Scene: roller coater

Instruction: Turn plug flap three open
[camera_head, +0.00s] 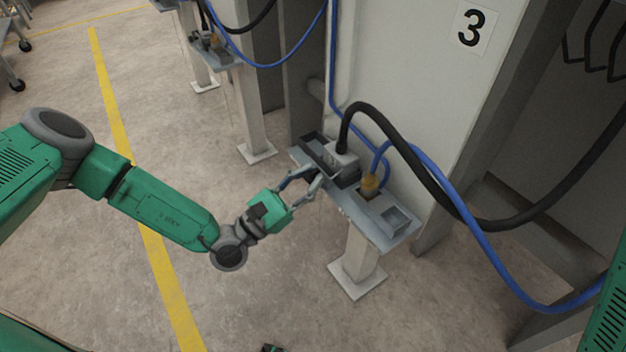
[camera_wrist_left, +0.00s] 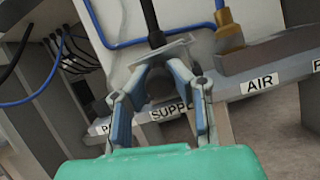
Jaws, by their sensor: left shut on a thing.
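The number 3 stand holds a grey-blue panel (camera_head: 355,215) with a grey plug housing (camera_head: 342,160) and a black cable coming out of its top. My left gripper (camera_head: 314,181) reaches in from the left, its fingers closed at the housing's near side. In the left wrist view, the fingers (camera_wrist_left: 168,66) close on the edge of a grey flap (camera_wrist_left: 158,52), with the black cable behind it. The fingers partly hide the flap, and its exact angle is hard to tell.
A brass air fitting (camera_head: 370,184) with a blue hose sits right of the plug, above the AIR label (camera_wrist_left: 260,83). The black cable (camera_head: 430,180) and blue hose (camera_head: 500,270) loop to the right. A white pillar (camera_head: 440,80) stands behind.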

